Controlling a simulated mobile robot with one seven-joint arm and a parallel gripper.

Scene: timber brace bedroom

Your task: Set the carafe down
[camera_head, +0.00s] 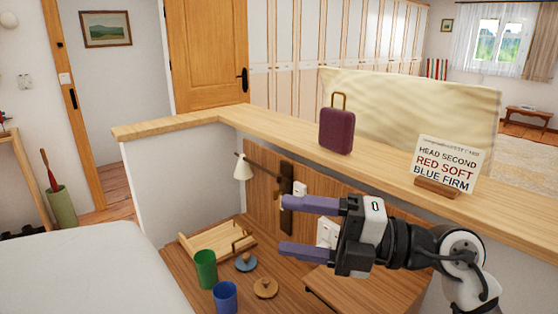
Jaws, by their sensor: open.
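My gripper (285,225) has two purple fingers spread apart, pointing left, with nothing held between them. It is in front of the wood panel, right of the small items below. A green cup-like vessel (206,268) and a blue cup-like vessel (225,297) stand upright on the wooden surface (188,285) at lower left, apart from my gripper. The blue one is partly cut by the frame's bottom edge. I cannot tell for certain which thing, if any, is the carafe.
A blue round piece (246,263), a tan one (265,288) and a wooden rack (222,240) are near the vessels. The ledge (270,125) holds a maroon case-like object (337,130) and a lettered card (446,165). A white bed (80,265) is left; a lamp (243,168) hangs behind.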

